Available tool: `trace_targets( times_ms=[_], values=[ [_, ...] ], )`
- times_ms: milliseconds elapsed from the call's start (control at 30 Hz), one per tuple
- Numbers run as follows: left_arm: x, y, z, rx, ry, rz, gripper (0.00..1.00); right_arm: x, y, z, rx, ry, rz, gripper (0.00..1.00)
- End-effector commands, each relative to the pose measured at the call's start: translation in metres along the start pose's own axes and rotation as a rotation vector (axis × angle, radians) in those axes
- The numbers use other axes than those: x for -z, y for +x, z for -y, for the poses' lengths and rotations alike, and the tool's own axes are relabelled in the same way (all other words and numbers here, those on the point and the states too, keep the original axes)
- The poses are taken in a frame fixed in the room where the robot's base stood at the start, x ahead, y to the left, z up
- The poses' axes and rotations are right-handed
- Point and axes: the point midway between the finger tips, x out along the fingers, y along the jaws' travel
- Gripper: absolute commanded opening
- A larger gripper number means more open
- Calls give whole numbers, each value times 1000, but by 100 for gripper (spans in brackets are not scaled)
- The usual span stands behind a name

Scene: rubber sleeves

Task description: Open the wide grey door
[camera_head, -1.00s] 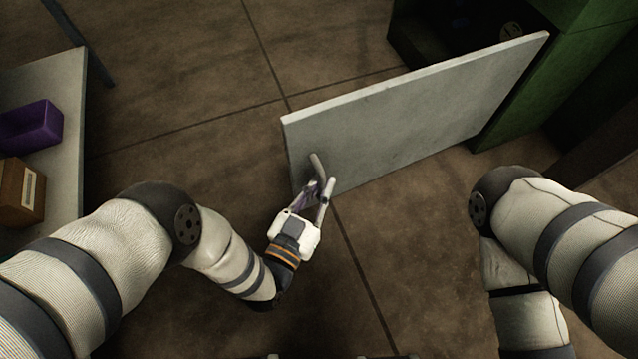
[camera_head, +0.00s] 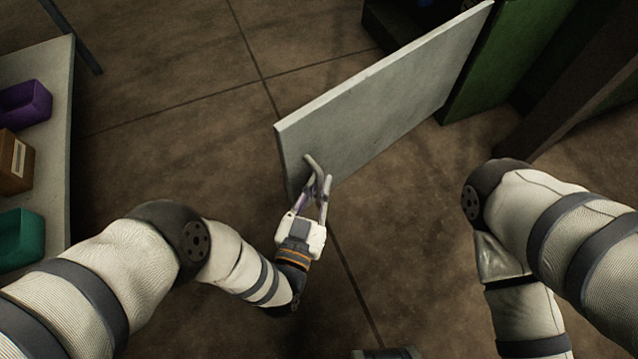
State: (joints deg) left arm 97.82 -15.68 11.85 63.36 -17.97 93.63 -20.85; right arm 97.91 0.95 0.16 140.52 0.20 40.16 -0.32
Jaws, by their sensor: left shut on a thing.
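The wide grey door (camera_head: 385,105) stands swung out from a green cabinet (camera_head: 510,65) at the upper right. Its free edge points toward the middle of the view. A grey handle (camera_head: 312,164) sticks out from the door's face near that free edge. My left gripper (camera_head: 318,187) is shut on the handle, with its white body below and its fingers around the bar. The cabinet's inside is dark and mostly hidden behind the door.
A grey table (camera_head: 58,110) at the left holds a purple bin (camera_head: 28,103), a brown box (camera_head: 14,163) and a teal bin (camera_head: 22,238). A dark beam (camera_head: 590,85) runs at the upper right. The brown tiled floor (camera_head: 190,120) between table and door is clear.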

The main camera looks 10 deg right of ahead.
Motion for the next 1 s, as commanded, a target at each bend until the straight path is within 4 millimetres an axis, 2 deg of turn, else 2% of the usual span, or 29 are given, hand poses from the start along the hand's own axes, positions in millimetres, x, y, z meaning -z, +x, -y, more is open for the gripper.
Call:
trace_targets(
  times_ms=[267, 300, 367, 400, 667, 767, 1000],
  values=[
    [0, 0, -1, -1, 1, 1, 0, 0, 0, 0, 0, 0, 0, 0],
    [0, 0, -1, -1, 1, 1, 15, 0, 0, 0, 0, 0, 0, 0],
    [0, 0, -1, -1, 1, 1, 28, 0, 0, 0, 0, 0, 0, 0],
    [0, 0, -1, -1, 1, 1, 31, 0, 0, 0, 0, 0, 0, 0],
    [0, 0, 0, -1, 0, 0, 31, 0, 0, 0, 0, 0, 0, 0],
    [-1, -11, -1, -2, -1, 3, 31, 0, 0, 0, 0, 0, 1, 0],
    [-1, -61, -1, -2, 0, 4, 31, 0, 0, 0, 0, 0, 0, 0]
  ],
)
